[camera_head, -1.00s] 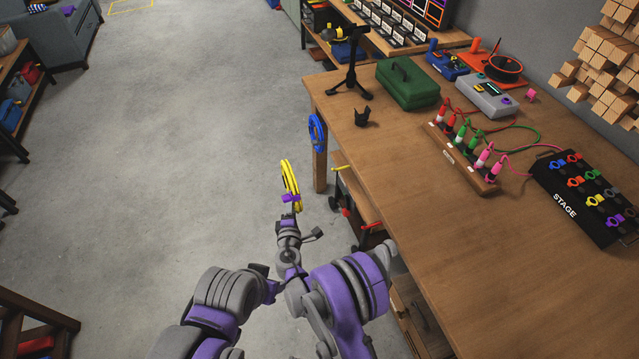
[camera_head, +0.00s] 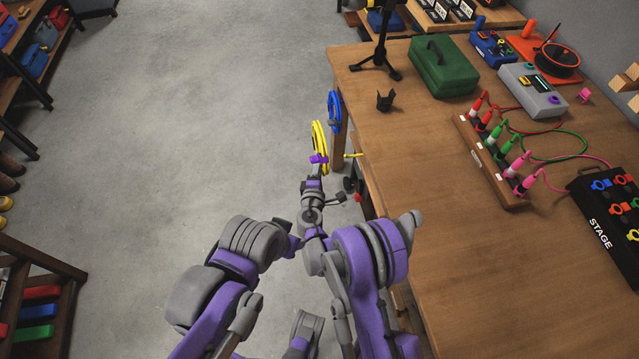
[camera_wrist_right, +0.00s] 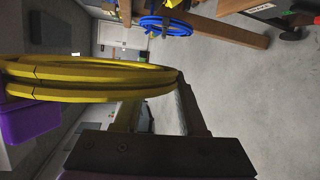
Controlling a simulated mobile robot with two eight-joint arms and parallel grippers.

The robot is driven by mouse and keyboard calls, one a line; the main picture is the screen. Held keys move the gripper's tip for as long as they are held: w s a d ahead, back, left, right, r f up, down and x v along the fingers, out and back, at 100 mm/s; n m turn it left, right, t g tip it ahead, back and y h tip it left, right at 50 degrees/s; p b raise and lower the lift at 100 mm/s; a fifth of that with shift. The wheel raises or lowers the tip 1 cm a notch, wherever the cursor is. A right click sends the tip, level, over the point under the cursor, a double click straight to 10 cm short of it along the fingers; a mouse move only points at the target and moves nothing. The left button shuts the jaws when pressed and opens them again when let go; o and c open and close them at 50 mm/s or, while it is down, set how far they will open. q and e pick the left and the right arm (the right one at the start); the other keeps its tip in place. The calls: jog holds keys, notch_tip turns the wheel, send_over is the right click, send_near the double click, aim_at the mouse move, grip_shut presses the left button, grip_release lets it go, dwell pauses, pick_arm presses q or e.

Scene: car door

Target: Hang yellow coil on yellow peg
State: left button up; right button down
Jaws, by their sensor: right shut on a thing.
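The yellow coil (camera_head: 319,140) is held upright at the fingertips of my right gripper (camera_head: 317,170), beside the workbench's left side. A purple piece (camera_head: 319,159) sits at the coil's lower part, where the gripper meets it. In the right wrist view the coil (camera_wrist_right: 90,80) fills the left, with the purple piece (camera_wrist_right: 30,120) below it. The yellow peg (camera_head: 353,155) sticks out from the workbench side, just right of the coil. The coil appears apart from the peg; the depth between them is hard to judge. I cannot see my left gripper.
The workbench (camera_head: 430,200) fills the right, with a black holder (camera_head: 385,100), green toolbox (camera_head: 443,65) and cable board (camera_head: 495,165) on top. Open floor (camera_head: 200,120) lies to the left.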

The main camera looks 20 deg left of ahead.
notch_tip(320, 180, down, 10)
jog(key=r+b, duration=0.1)
jog(key=b, duration=0.6)
jog(key=w+d+f, duration=0.3)
jog(key=w+d, duration=0.3)
jog(key=d, duration=0.3)
jog(key=shift+d, duration=0.2)
dwell(0.7)
